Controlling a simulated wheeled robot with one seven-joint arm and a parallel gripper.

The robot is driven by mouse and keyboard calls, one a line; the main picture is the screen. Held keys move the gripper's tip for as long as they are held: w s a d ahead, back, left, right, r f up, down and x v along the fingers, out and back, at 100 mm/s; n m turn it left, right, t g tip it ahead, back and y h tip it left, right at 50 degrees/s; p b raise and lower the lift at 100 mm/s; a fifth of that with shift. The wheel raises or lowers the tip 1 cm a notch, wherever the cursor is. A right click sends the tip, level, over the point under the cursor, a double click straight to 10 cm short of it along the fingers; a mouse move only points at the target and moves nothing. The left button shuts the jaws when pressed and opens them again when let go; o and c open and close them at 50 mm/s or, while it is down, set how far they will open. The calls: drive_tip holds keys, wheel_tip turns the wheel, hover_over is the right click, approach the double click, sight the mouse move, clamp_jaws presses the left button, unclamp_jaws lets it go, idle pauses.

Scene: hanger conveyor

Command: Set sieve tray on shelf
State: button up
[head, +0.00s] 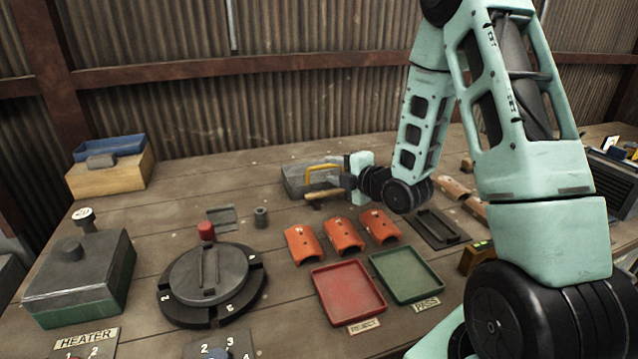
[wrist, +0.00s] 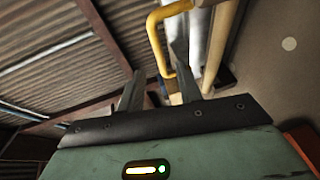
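I cannot make out a sieve tray or a shelf for certain in either view. My gripper (head: 343,172) is low over the back middle of the bench in the head view, pointing left. Its two fingers (wrist: 157,88) stand apart in the wrist view, with nothing visibly clamped. A yellow bent bar (head: 322,168) and a tan rod (head: 324,194) lie just left of the fingers. The yellow bar (wrist: 155,40) shows beyond and between the fingers in the wrist view; contact cannot be told. A grey block (head: 297,181) sits behind them.
A blue tray (head: 110,144) rests on a wooden box at back left. A red tray (head: 347,291) and green tray (head: 405,273) lie in front, below orange curved tiles (head: 343,234). A round dial (head: 209,275) and green-grey box (head: 80,278) stand left. Bare bench (head: 190,200) shows at back left.

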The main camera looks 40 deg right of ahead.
sight(322, 168)
drive_tip(key=shift+p+x, duration=1)
drive_tip(key=shift+x, duration=1.75)
drive_tip(key=shift+f, duration=0.15)
drive_tip(key=shift+s, duration=0.1)
drive_tip(key=shift+c, duration=0.2)
clamp_jaws()
